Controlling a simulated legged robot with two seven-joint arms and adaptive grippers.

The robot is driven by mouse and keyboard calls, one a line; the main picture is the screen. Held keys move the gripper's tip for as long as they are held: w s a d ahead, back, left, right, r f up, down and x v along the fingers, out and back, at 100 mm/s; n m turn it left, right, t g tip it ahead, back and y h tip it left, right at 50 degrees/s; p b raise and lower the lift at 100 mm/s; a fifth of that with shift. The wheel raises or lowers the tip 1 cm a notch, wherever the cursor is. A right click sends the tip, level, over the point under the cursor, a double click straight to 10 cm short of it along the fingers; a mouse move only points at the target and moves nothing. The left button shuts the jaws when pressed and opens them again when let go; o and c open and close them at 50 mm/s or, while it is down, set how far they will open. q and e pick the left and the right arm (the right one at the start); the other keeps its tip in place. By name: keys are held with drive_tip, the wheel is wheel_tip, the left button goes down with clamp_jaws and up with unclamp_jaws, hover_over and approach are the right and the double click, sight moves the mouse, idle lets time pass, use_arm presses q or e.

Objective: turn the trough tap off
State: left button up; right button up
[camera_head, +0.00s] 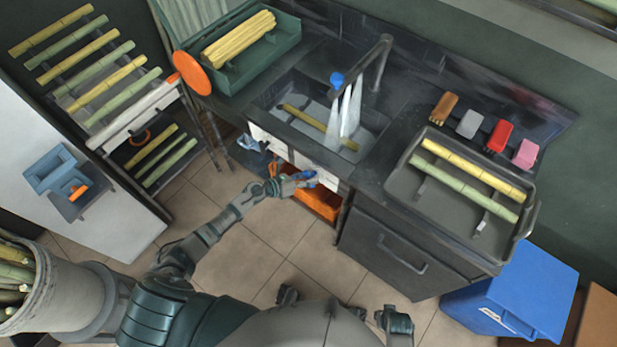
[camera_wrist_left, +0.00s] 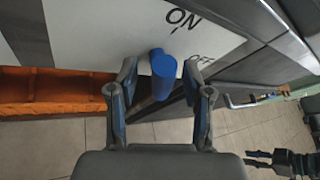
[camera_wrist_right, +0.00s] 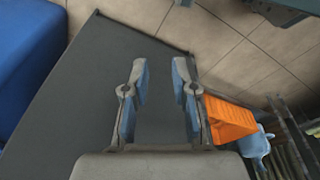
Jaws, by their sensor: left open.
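The tap's blue handle (camera_wrist_left: 164,72) sits on a white panel (camera_wrist_left: 105,28) marked "ON" in the left wrist view. My left gripper (camera_wrist_left: 160,68) is open, with its fingers on either side of the handle and gaps showing. In the head view my left gripper (camera_head: 301,181) is at the front of the trough, by the panel. Water (camera_head: 346,110) runs in white streams from the dark faucet (camera_head: 384,50) into the trough (camera_head: 277,94), where a cane piece lies. My right gripper (camera_wrist_right: 160,72) is open and empty before a dark grey surface.
An orange crate (camera_head: 317,200) is under the trough, below my left gripper. A grey tray (camera_head: 400,195) with cane is on the right counter, and a blue bin (camera_head: 520,290) stands on the floor. A green box (camera_head: 285,32) of cane is left of the faucet.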

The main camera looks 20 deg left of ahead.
use_arm(q)
drive_tip(key=shift+w+d, duration=0.1)
drive_tip(key=shift+d, duration=0.05)
drive_tip(key=c, duration=0.9)
clamp_jaws()
